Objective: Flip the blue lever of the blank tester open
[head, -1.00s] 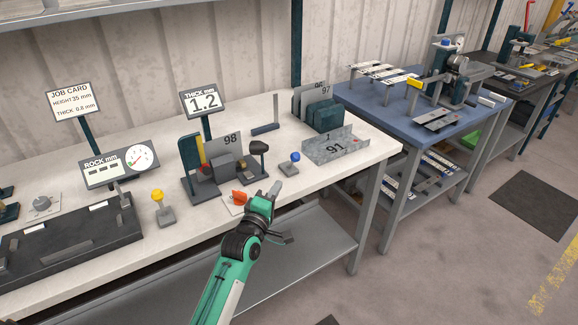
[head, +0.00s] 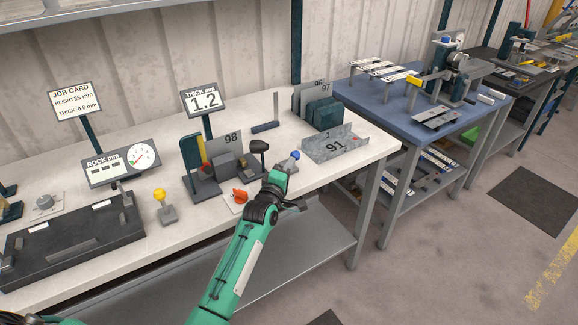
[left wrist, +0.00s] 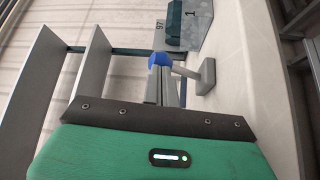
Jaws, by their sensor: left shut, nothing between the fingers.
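The blue lever (head: 295,155) is a short grey stem with a blue knob, standing on the white bench right of the blank tester (head: 205,180). The tester has a 1.2 thickness display (head: 203,100) behind it. My left gripper (head: 283,174) is shut and empty, just in front of the lever, and hides part of its base. In the left wrist view the blue knob (left wrist: 160,60) is right at the ends of the shut fingers (left wrist: 165,88); I cannot tell whether they touch. The lever's stem runs right to its grey base. My right gripper is not in view.
A black-knobbed lever (head: 258,148) and an orange piece (head: 237,196) are close on the left. A yellow-knobbed lever (head: 160,195) stands farther left. The bench's front edge runs below my arm.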

